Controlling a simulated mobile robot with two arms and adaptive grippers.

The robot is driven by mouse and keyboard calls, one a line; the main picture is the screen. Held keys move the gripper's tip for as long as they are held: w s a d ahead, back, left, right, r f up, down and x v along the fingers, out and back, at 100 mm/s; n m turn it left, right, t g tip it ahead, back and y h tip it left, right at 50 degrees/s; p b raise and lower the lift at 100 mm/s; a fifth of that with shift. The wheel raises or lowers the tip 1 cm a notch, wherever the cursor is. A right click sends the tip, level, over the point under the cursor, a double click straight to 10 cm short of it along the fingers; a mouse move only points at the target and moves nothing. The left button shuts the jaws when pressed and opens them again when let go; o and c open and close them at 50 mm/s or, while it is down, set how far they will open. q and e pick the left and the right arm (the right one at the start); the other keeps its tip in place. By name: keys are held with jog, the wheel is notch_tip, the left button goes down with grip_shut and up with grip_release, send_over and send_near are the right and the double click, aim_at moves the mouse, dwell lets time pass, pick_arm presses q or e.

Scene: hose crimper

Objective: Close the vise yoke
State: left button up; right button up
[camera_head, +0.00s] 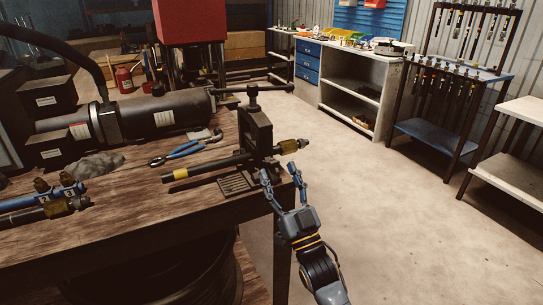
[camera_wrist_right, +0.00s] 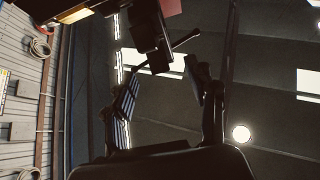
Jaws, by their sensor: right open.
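The vise (camera_head: 256,132) stands upright at the right end of the wooden workbench. Its yoke has a T-handle on top (camera_head: 253,90). A dark hose with a yellow band (camera_head: 205,166) and a brass fitting (camera_head: 290,146) passes through the vise at its base. My right gripper (camera_head: 280,172) is open and empty, just in front of the vise and the bench corner, below the brass fitting. In the right wrist view, its fingers (camera_wrist_right: 162,98) stand apart with a dark bar and handle (camera_wrist_right: 165,52) beyond them. I cannot tell whether the yoke is latched. My left gripper is not in view.
Blue-handled pliers (camera_head: 183,151), a grey rag (camera_head: 95,165) and hoses with brass fittings (camera_head: 50,205) lie on the workbench (camera_head: 130,215). A large black cylinder (camera_head: 150,115) lies behind. Shelves and a hose rack (camera_head: 440,100) stand along the back right. The floor to the right is clear.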

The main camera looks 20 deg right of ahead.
jog(key=shift+v, duration=1.55)
jog(key=w+f+g, duration=0.1)
jog(key=f, duration=0.3)
jog(key=f+g, duration=0.1)
jog(key=f, duration=0.3)
jog(key=w+f+g, duration=0.1)
jog(key=f, duration=0.3)
jog(key=shift+w+a+g+p, duration=0.3)
jog(key=shift+a+p, duration=0.1)
jog(key=s+a+f+g+p, duration=0.1)
jog(key=s+f+g, duration=0.2)
jog(key=f, duration=0.7)
jog(key=s+a+f+g, duration=0.1)
jog(key=s+f+g, duration=0.2)
jog(key=f, duration=0.7)
jog(key=s+f+g+p, duration=0.1)
jog(key=s+f+g, duration=0.2)
jog(key=f, duration=0.8)
jog(key=s+f+n+g, duration=0.1)
jog(key=s+f+g, duration=0.5)
jog(key=s+f, duration=1.15)
jog(key=s+f+g, duration=0.2)
jog(key=s, duration=0.8)
jog(key=s+f+n+g+p, duration=0.1)
jog(key=s+f+g, duration=0.1)
jog(key=s, duration=0.9)
jog(key=shift+s+d+f+g+h+p, duration=0.3)
jog(key=shift+d+g+h, duration=0.1)
jog(key=shift+g, duration=0.4)
